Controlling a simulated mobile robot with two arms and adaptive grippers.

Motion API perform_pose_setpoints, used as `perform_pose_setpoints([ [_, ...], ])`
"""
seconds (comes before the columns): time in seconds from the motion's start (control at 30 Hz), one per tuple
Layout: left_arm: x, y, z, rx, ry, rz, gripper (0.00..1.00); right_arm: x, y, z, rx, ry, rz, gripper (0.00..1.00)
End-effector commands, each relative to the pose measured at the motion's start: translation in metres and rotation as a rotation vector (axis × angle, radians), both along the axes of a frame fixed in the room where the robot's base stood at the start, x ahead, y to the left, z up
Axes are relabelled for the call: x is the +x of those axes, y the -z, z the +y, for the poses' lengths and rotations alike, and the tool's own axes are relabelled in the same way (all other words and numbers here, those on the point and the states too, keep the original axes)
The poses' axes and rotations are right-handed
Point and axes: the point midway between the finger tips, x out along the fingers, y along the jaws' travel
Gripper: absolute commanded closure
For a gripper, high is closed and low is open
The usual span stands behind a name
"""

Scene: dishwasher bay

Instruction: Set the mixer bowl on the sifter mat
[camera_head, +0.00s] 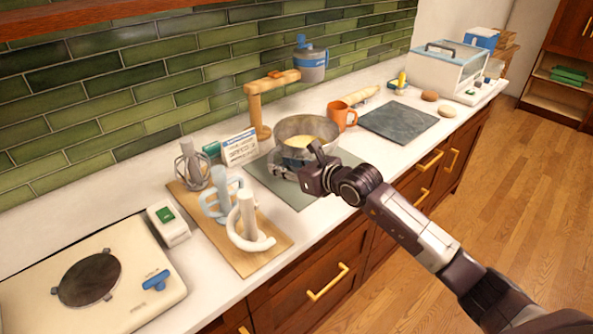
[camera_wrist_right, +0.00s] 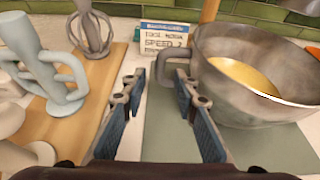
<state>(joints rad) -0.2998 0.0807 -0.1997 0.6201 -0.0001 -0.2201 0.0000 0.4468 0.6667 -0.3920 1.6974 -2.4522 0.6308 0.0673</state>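The mixer bowl (camera_head: 322,126) is a grey metal bowl with a pale yellow content and a side handle. It stands upright over a grey-green mat (camera_head: 283,188); both also show in the right wrist view, the bowl (camera_wrist_right: 285,108) at right and the mat (camera_wrist_right: 250,150) below. A dark slate-like mat (camera_head: 398,121) lies further right; I cannot tell which mat is the sifter mat. My right gripper (camera_head: 314,160) is at the bowl's near side. In the wrist view its fingers (camera_wrist_right: 160,90) are apart with nothing held, the right fingertip close to the bowl handle (camera_wrist_right: 184,70). My left gripper is out of view.
A wooden stand (camera_head: 257,112) with a grey blue-banded cup rises behind the bowl. An orange mug (camera_head: 338,116) is beside it. Left, a wooden board (camera_head: 258,258) holds a whisk and other mixing tools, with a small sign (camera_head: 240,148) behind. The dark mat looks clear.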

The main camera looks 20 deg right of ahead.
Motion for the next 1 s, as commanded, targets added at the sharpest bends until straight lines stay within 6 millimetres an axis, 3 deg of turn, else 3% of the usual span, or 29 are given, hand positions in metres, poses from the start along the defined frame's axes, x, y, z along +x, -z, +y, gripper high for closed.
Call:
perform_pose_setpoints([
  [0.2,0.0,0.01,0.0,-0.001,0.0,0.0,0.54,-0.033,-0.01,-0.012,-0.002,0.001,0.0,0.72],
  [0.4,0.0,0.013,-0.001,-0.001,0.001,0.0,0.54,-0.05,-0.018,-0.018,0.0,0.0,0.0,0.72],
  [1.0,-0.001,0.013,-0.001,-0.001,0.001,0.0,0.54,-0.054,-0.021,-0.017,0.007,-0.003,-0.001,0.72],
])
